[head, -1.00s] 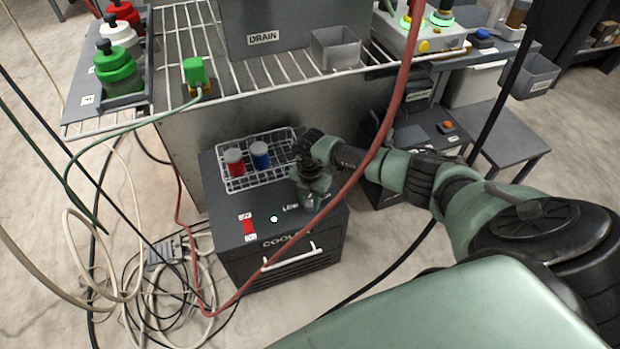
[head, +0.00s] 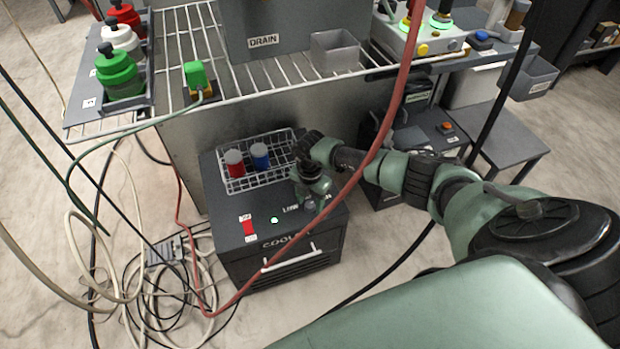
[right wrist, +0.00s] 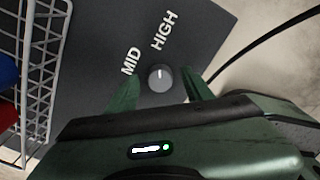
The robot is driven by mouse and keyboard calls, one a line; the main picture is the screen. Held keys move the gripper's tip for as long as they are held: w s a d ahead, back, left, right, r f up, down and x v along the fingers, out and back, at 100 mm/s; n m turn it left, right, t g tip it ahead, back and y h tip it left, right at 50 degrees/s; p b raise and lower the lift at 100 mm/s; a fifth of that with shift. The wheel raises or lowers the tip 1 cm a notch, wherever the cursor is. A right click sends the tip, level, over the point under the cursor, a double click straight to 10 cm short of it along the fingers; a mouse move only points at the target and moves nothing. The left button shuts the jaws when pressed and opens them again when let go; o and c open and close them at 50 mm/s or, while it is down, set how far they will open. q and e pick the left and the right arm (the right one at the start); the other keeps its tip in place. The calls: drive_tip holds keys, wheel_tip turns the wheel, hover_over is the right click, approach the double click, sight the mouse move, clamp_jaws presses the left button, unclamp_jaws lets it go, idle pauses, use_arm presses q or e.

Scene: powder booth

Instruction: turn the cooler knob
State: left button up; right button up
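The dark cooler box (head: 232,220) stands on the floor below the wire rack. Its grey round knob (right wrist: 160,77) shows in the right wrist view, near the printed words MID and HIGH. A white mark on the knob points up in that view, roughly towards HIGH. My right gripper (right wrist: 160,90) is open, with one green fingertip to the left of the knob and one to the right, and gaps show at both sides. In the head view my right gripper (head: 312,192) is over the right part of the cooler lid. My left gripper is not in view.
A wire basket (head: 228,187) with a red and a blue canister sits on the lid, close to the left of my right gripper. A red hose (head: 352,180) crosses in front of my right arm in the head view. Coiled cables (head: 165,290) lie left of the cooler.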

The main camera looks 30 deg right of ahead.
sight(310, 204)
drive_tip(key=shift+r, duration=0.3)
wheel_tip(310, 204, up, 7)
drive_tip(key=shift+r+p, duration=0.1)
drive_tip(key=shift+p, duration=0.95)
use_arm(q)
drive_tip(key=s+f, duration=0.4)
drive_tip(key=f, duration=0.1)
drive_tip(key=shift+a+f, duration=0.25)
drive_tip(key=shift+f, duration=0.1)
